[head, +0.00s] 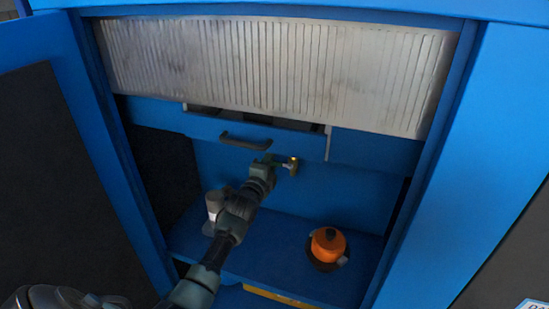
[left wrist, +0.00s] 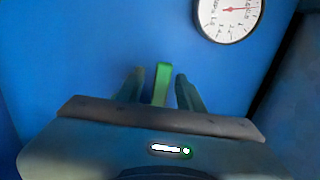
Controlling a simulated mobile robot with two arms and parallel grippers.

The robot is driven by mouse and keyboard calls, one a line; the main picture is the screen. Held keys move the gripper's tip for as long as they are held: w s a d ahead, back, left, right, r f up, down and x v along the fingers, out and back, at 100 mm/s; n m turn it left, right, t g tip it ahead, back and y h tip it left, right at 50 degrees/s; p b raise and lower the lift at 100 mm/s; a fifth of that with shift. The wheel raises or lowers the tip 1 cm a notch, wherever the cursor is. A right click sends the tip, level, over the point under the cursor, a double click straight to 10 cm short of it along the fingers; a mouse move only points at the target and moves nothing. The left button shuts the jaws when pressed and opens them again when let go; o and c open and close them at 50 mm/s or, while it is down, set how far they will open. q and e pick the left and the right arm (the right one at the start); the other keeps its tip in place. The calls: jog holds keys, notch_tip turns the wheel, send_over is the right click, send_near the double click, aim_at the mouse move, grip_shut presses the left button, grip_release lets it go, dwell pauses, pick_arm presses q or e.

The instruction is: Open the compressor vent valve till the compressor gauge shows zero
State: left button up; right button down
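The vent valve shows in the head view as a small brass fitting (head: 293,166) on the blue back wall of the cabinet. In the left wrist view a green lever (left wrist: 162,84) stands upright between my left gripper's fingers (left wrist: 161,88). Narrow blue gaps show on both sides of the lever, so the fingers look open around it and not closed on it. In the head view my left gripper (head: 277,162) reaches to the fitting. A round white gauge (left wrist: 229,17) with a red needle is partly cut off at the top right; its exact reading is unclear. My right gripper is not in view.
A ribbed metal panel (head: 280,65) spans the cabinet top. Below it is a blue drawer-like front with a dark handle (head: 246,143). An orange object with a dark base (head: 328,243) and a grey cylinder (head: 214,203) stand lower down. An open blue door is on the left.

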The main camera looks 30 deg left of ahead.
pick_arm(q)
jog(key=shift+x, duration=0.85)
grip_shut()
jog(key=shift+f, duration=0.1)
dwell(0.8)
